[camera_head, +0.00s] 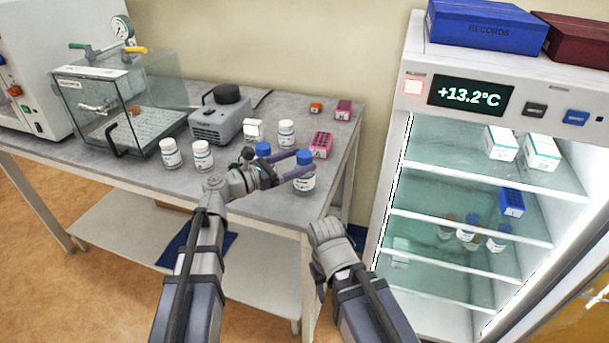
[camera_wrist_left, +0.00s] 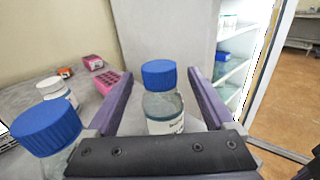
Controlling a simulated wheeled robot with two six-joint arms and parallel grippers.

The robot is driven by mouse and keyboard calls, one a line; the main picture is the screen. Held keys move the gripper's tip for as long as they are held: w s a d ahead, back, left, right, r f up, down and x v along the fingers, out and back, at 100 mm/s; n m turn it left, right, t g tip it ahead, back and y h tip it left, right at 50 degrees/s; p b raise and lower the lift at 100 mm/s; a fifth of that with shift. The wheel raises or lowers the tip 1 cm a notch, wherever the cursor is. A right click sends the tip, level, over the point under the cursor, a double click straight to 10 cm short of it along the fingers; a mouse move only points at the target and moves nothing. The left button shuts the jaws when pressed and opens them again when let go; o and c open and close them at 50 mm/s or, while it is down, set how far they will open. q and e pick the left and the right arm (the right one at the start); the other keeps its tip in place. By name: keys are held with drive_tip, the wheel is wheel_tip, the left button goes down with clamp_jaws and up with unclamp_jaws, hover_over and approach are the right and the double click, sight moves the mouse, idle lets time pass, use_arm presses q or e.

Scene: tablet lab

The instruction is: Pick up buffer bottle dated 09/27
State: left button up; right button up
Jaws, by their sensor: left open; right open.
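A blue-capped bottle (camera_head: 304,180) stands upright near the table's front right corner. In the left wrist view this bottle (camera_wrist_left: 162,100) is between the two purple fingers of my left gripper (camera_wrist_left: 160,95), which are open, with visible gaps beside the cap. In the head view my left gripper (camera_head: 292,164) reaches it from the left. A second blue-capped bottle (camera_head: 263,149) is partly behind my left gripper; it also shows in the left wrist view (camera_wrist_left: 45,130), outside the left finger. No date is legible on the labels. My right arm's wrist shows low, but its fingers do not.
White-capped bottles (camera_head: 171,154) stand on the table (camera_head: 250,205) with a grey device (camera_head: 220,118), a glass chamber (camera_head: 120,105) and a pink rack (camera_head: 321,145). The open fridge (camera_head: 400,185) at right holds more bottles (camera_head: 468,228) and boxes.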

use_arm(q)
drive_tip(key=shift+x, duration=1.1)
drive_tip(key=shift+c, duration=0.4)
clamp_jaws()
